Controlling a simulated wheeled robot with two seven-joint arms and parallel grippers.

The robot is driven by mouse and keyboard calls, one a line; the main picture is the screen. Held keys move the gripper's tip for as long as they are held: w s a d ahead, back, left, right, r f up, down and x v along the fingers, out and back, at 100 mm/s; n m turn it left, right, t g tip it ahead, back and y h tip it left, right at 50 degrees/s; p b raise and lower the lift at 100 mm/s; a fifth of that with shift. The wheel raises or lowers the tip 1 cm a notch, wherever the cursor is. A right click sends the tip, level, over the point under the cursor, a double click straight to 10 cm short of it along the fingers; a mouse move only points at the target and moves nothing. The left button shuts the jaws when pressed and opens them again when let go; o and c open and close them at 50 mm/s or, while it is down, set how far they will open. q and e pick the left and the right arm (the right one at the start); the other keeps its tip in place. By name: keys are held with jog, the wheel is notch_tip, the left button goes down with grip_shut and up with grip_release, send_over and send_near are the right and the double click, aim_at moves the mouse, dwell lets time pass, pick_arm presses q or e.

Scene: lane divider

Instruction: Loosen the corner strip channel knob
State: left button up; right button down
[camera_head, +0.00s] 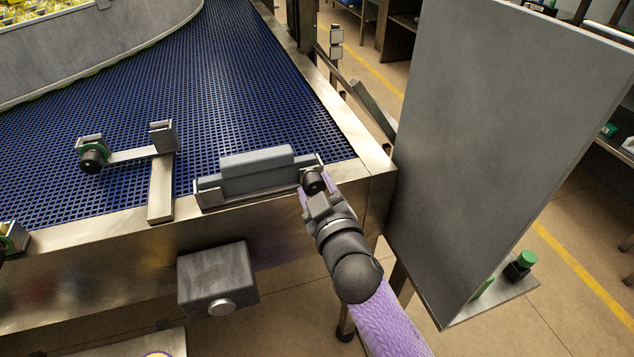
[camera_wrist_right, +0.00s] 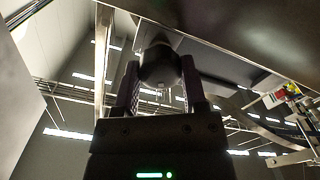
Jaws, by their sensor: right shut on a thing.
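The corner strip channel (camera_head: 250,192) is a metal trough on the conveyor's near right corner, with a grey block (camera_head: 257,165) lying in it. Its black round knob (camera_head: 313,182) is at the channel's right end. My right gripper (camera_head: 311,190) is at that knob, shut on it. In the right wrist view, the dark knob (camera_wrist_right: 158,66) sits between the two fingers of the right gripper (camera_wrist_right: 158,88). The fingers partly hide the knob.
The blue mesh conveyor belt (camera_head: 225,80) lies behind the channel. A bracket with another black knob (camera_head: 93,160) stands to the left. A grey box (camera_head: 217,278) hangs on the conveyor's front. A large grey panel (camera_head: 510,140) stands close to the right of my right arm.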

jog(key=n, duration=0.2)
jog(key=shift+r+n+p, duration=0.1)
jog(key=shift+n+p, duration=0.3)
jog(key=n, duration=0.3)
jog(key=shift+n+p, duration=0.3)
jog(key=shift+p, duration=0.05)
jog(key=n, duration=0.6)
jog(key=shift+p, duration=0.35)
jog(key=shift+n, duration=0.3)
jog(key=shift+c, duration=0.7)
grip_release()
